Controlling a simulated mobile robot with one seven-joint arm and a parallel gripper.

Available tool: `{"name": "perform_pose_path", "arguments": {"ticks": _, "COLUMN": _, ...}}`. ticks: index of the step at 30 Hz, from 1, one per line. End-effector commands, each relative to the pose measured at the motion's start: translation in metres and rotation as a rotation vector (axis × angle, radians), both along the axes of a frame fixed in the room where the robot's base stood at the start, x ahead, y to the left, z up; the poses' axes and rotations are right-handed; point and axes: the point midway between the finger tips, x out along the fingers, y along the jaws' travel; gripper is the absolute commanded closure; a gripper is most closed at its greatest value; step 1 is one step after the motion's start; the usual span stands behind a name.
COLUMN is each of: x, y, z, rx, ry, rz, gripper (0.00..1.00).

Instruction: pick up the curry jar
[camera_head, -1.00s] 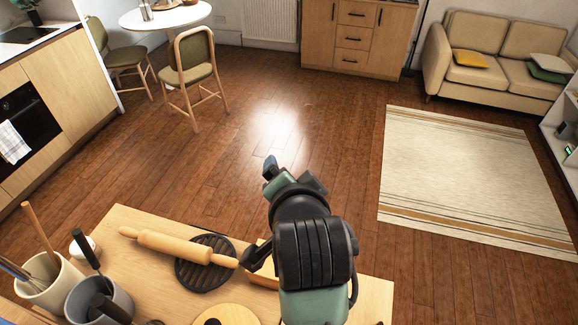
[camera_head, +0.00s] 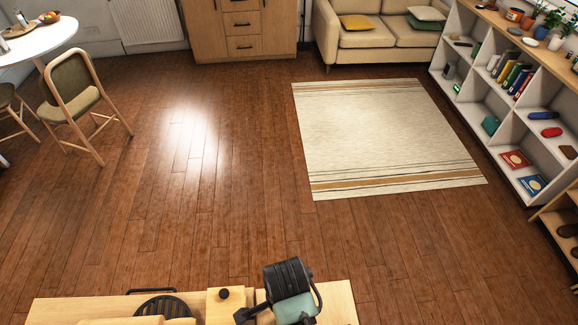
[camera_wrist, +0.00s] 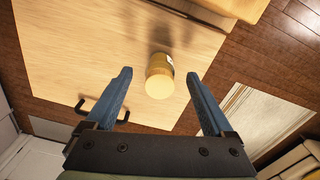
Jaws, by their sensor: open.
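The jar (camera_wrist: 160,78), small with a pale yellow lid and a bit of white label showing, stands on the light wooden top (camera_wrist: 95,45) in the wrist view. Its lettering cannot be read. My gripper (camera_wrist: 158,76) is open, with one blue finger on each side of the jar's place in the picture. Gaps show between both fingers and the jar, and nothing is held. How far the jar lies beyond the fingertips is hard to tell.
In the head view, a dark ridged round plate (camera_head: 163,306) and a wooden piece with a dark knob (camera_head: 223,294) are on the worktop (camera_head: 80,309). A dark handle (camera_wrist: 86,107) shows at its edge. A chair (camera_head: 78,95) stands left; open floor lies beyond.

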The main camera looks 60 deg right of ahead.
Motion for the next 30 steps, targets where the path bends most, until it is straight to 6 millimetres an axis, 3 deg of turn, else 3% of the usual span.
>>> {"name": "perform_pose_path", "arguments": {"ticks": 14, "x": -0.004, "y": -0.004, "z": -0.048, "rx": 0.001, "ry": 0.001, "rz": 0.001, "gripper": 0.13}}
{"name": "perform_pose_path", "arguments": {"ticks": 23, "x": -0.003, "y": -0.004, "z": -0.053, "rx": -0.001, "ry": -0.002, "rz": 0.001, "gripper": 0.13}}
{"name": "perform_pose_path", "arguments": {"ticks": 30, "x": -0.003, "y": -0.004, "z": -0.053, "rx": -0.001, "ry": -0.002, "rz": 0.002, "gripper": 0.53}}
